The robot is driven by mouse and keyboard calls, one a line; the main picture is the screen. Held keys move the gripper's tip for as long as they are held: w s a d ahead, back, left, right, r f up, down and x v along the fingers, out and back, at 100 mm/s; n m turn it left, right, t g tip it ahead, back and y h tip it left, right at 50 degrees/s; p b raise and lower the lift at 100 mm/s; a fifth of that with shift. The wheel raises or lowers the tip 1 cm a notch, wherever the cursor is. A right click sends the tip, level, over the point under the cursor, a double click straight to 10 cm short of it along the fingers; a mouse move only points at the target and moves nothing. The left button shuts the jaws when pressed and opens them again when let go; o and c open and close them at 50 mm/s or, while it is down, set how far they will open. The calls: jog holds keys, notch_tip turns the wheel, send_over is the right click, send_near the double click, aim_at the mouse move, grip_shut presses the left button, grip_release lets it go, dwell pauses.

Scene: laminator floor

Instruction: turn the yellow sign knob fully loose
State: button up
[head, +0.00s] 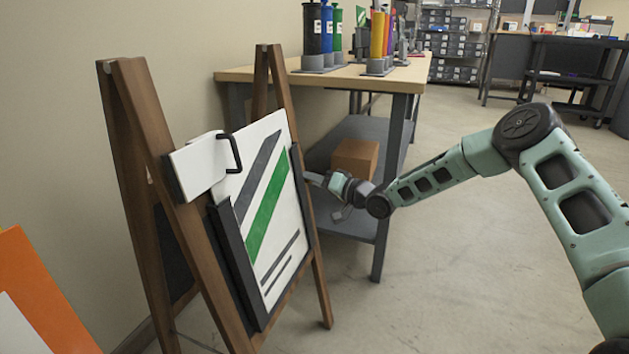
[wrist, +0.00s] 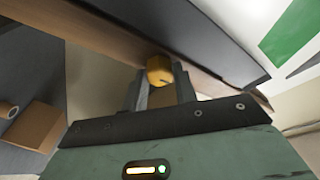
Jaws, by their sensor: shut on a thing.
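The yellow knob (wrist: 159,70) shows in the wrist view at the edge of the sign's wooden frame, between the tips of my gripper (wrist: 160,88). My gripper is shut on it. In the head view my gripper (head: 312,180) reaches the right side of the sign stand (head: 133,130), and the knob is hidden there. The sign board (head: 262,200) is white with green and dark stripes, set in a black holder on the wooden A-frame.
A workbench (head: 400,78) with coloured rolls stands behind the sign, with a cardboard box (head: 356,158) on its lower shelf. An orange panel (head: 35,290) is at the lower left. The floor (head: 450,270) at the right is clear.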

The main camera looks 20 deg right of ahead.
jog(key=shift+w+d+f+n+g+y+b, duration=0.1)
jog(key=shift+n+g+y+b, duration=0.75)
jog(key=shift+n, duration=2.8)
jog(key=shift+w+d+r+n+g+y+b, duration=0.1)
jog(key=shift+n+g+y+b, duration=0.75)
jog(key=shift+n, duration=2.85)
jog(key=shift+w+d+f+n+g+y+b, duration=0.1)
jog(key=shift+n+g+y+b, duration=0.75)
jog(key=shift+n, duration=2.8)
jog(key=shift+h, duration=0.25)
jog(key=o, duration=1)
jog(key=shift+c, duration=0.2)
jog(key=shift+s, duration=0.1)
jog(key=p+v, duration=0.4)
jog(key=v, duration=1.3)
jog(key=shift+d, duration=0.2)
